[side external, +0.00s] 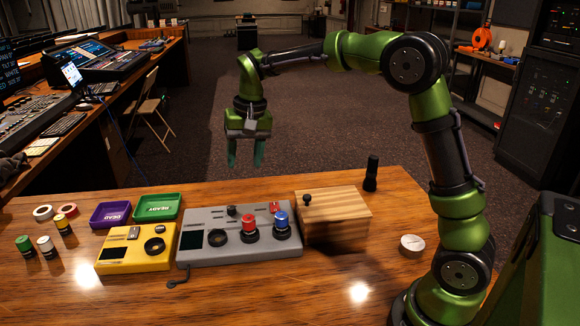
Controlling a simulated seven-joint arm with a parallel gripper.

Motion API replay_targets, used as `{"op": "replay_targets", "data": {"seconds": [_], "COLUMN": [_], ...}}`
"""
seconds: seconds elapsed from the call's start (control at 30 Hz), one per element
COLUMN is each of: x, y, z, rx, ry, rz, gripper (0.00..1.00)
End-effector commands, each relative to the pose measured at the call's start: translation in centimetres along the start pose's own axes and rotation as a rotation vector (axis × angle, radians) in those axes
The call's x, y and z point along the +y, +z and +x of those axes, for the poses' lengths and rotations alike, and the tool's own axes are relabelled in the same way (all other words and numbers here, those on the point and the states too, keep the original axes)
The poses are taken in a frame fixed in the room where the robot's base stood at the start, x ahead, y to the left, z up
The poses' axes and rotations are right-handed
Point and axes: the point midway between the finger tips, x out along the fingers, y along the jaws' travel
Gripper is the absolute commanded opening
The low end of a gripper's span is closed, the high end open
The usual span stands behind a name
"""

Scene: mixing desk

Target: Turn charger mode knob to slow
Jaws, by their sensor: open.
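A yellow box (125,262) with a dark screen, a small switch and a round black knob (154,246) sits at the left of the wooden desk. A grey panel (240,255) beside it also has a round black knob (218,237), plus a red-topped control (249,225) and a blue-topped control (281,222). I cannot read which unit is the charger, nor any slow mark or knob setting. My gripper (245,158) points down, open and empty, above and behind the grey panel, apart from everything.
Purple DEAD tray (98,224) and green READY tray (140,213) lie behind the boxes. Several small cylinders (47,247) stand at left. A wooden box (345,205) with a black knob, a black upright object (371,180) and a white disc (411,243) are right. The front desk is mostly clear.

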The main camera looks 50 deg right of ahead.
Motion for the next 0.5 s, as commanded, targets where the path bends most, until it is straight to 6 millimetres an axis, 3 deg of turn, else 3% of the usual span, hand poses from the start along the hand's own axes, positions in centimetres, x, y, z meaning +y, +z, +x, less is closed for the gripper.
{"op": "replay_targets", "data": {"seconds": [0.1, 0.27, 0.37, 0.5], "x": [-1.3, -2.5, -3.1, -3.7], "y": [-3.6, -6.6, -7.5, -7.7], "z": [2.7, 4.6, 4.2, 1.9], "rx": [-0.034, -0.051, -0.045, -0.036], "ry": [0.071, 0.139, 0.154, 0.148], "rz": [0.092, 0.224, 0.299, 0.384], "gripper": [0.53, 0.53, 0.53, 0.53]}}
